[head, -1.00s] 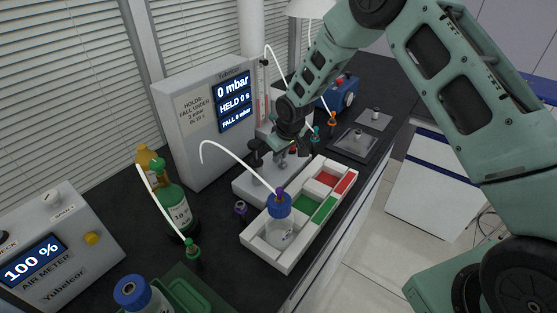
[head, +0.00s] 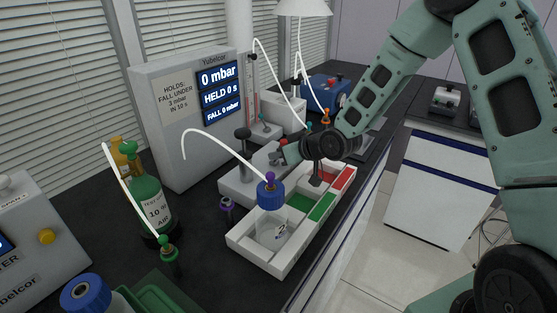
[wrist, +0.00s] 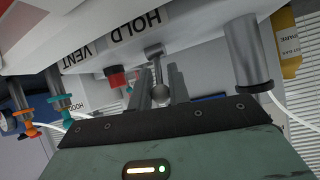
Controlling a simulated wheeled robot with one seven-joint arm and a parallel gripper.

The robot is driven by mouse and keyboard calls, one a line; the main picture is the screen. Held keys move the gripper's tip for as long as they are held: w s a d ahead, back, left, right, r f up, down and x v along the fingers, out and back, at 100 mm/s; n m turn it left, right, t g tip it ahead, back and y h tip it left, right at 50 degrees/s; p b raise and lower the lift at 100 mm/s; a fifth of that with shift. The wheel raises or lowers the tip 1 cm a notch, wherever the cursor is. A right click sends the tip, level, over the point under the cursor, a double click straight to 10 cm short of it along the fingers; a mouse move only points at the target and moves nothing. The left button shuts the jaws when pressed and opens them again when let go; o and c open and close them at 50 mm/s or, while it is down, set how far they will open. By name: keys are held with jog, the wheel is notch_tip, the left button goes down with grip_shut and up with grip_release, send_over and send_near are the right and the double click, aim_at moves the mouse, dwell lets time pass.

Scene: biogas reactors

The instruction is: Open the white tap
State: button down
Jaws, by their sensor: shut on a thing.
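My gripper (head: 284,153) reaches in from the right to the low pale station (head: 243,187) below the pressure display. In the wrist view its two dark fingers (wrist: 161,88) are shut on a short grey lever (wrist: 158,70) with a ball end. The lever stands out from a white face lettered HOLD and VENT. A red knob (wrist: 117,77) sits beside it, near VENT. The lever looks grey in this light, and I cannot tell whether it is the white tap. In the head view my gripper hides the lever.
A white tray (head: 270,265) holds a blue-capped bottle (head: 270,215) and red and green compartments, just in front of my gripper. A black-knobbed post (head: 243,145) stands left of it. A green bottle (head: 146,200) and loose tubes stand further left. The floor at right is open.

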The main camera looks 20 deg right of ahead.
jog(key=shift+d, duration=0.1)
dwell(0.4)
jog(key=c, duration=1.4)
grip_release()
jog(key=v, duration=1.7)
jog(key=shift+s+d+f, duration=0.1)
jog(key=shift+s+f, duration=0.15)
jog(key=shift+s, duration=0.15)
